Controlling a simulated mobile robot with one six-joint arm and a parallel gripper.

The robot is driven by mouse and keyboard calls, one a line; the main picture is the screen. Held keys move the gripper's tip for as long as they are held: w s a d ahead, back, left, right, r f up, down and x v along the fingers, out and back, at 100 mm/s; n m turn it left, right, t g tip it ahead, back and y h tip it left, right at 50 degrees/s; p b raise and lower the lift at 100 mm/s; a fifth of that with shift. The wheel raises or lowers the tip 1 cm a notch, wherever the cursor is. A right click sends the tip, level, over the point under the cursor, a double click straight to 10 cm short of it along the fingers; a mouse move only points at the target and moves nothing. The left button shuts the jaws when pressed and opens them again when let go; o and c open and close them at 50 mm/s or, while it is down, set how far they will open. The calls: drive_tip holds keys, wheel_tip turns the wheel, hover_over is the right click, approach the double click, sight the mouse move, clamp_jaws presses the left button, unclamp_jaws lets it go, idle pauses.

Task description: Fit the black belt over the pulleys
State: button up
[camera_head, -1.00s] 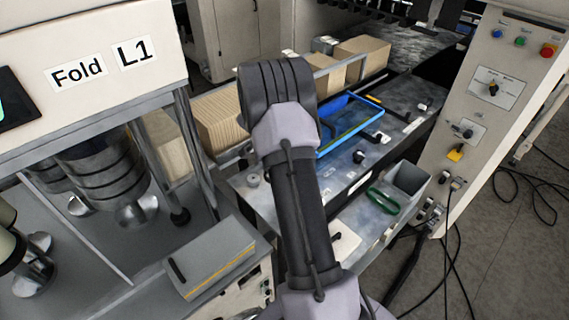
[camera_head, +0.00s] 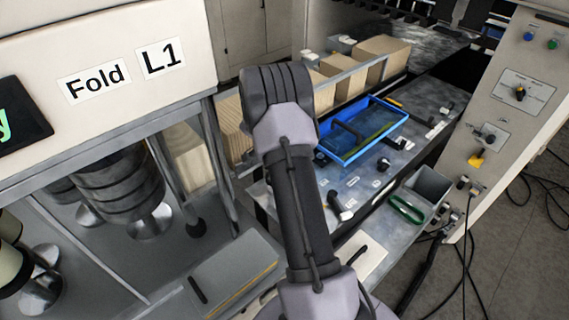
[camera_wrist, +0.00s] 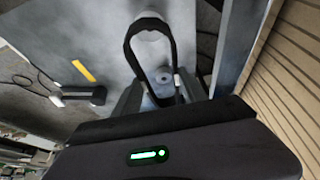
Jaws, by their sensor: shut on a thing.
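The black belt (camera_wrist: 131,50) shows in the wrist view as a tall narrow loop running from the top of the picture down to my gripper (camera_wrist: 160,98). My gripper is shut on its near end; the fingertips are partly hidden by the dark gripper body. A pale round pulley-like part (camera_wrist: 150,37) shows inside the belt's upper end. A smaller grey round part (camera_wrist: 163,82) shows inside the loop lower down. I cannot tell whether the belt touches or sits on either. In the head view my arm hides the gripper and the belt.
A blue tray (camera_head: 391,140) lies on the grey bench, and a green loop (camera_head: 407,208) lies beside a grey bin (camera_head: 428,186). Cardboard stacks (camera_head: 383,57) stand behind. A grey box (camera_head: 236,274), steel rollers (camera_head: 120,190) and a control panel (camera_head: 520,95) flank my arm.

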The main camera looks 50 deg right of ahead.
drive_tip(key=shift+w+f, duration=0.1)
drive_tip(key=shift+f, duration=1.45)
drive_tip(key=f+b, duration=0.1)
drive_tip(key=b, duration=0.2)
drive_tip(key=shift+f, duration=0.3)
drive_tip(key=shift+f+b, duration=0.3)
drive_tip(key=shift+b, duration=0.6)
idle(0.5)
drive_tip(key=o, duration=1.5)
drive_tip(key=v, duration=1.2)
